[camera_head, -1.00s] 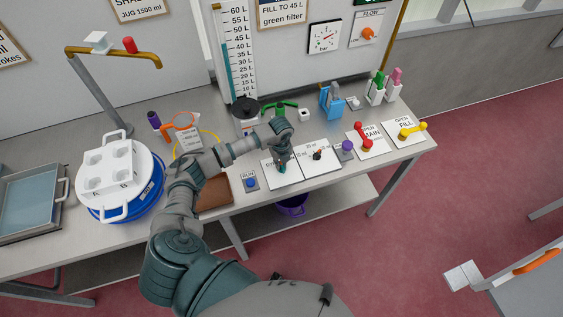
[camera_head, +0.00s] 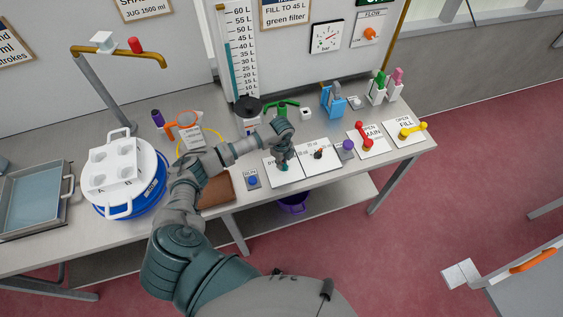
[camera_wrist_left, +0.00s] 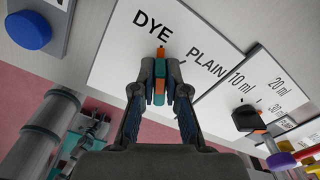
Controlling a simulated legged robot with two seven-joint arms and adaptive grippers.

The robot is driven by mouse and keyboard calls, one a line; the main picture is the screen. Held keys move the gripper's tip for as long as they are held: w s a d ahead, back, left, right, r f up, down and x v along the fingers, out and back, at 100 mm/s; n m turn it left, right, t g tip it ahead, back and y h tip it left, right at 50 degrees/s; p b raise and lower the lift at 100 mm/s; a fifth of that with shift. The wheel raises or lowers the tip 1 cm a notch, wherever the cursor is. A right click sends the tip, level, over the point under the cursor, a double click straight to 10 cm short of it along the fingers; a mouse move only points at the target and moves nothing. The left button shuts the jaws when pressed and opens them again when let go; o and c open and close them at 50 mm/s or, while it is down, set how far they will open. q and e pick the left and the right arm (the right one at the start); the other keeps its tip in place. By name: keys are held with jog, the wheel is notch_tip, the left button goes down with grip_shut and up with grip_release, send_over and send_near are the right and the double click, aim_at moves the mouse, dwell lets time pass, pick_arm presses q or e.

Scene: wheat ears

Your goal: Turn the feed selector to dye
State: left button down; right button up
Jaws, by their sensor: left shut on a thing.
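The feed selector (camera_wrist_left: 160,88) is a narrow teal handle with an orange tip, on a white plate (camera_wrist_left: 112,58) marked DYE and PLAIN. My left gripper (camera_wrist_left: 160,80) is shut on this handle, with a finger on each side. In the left wrist view the orange tip points up, toward the DYE lettering. In the head view my left gripper (camera_head: 284,163) reaches down onto the plate (camera_head: 274,180) from above; its fingers hide most of the selector. My right gripper is not in view.
A blue button (camera_head: 253,181) sits just left of the plate. A second plate (camera_head: 326,163) with a black knob adjoins it on the right. Beyond are a purple knob (camera_head: 348,146), a red valve handle (camera_head: 365,137) and a yellow handle (camera_head: 411,132). A brown board (camera_head: 217,192) lies under my forearm.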

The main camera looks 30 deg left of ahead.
pick_arm(q)
jog(key=c, duration=1.2)
grip_release()
jog(key=shift+w, duration=0.1)
notch_tip(320, 180, up, 12)
jog(key=shift+f, duration=0.1)
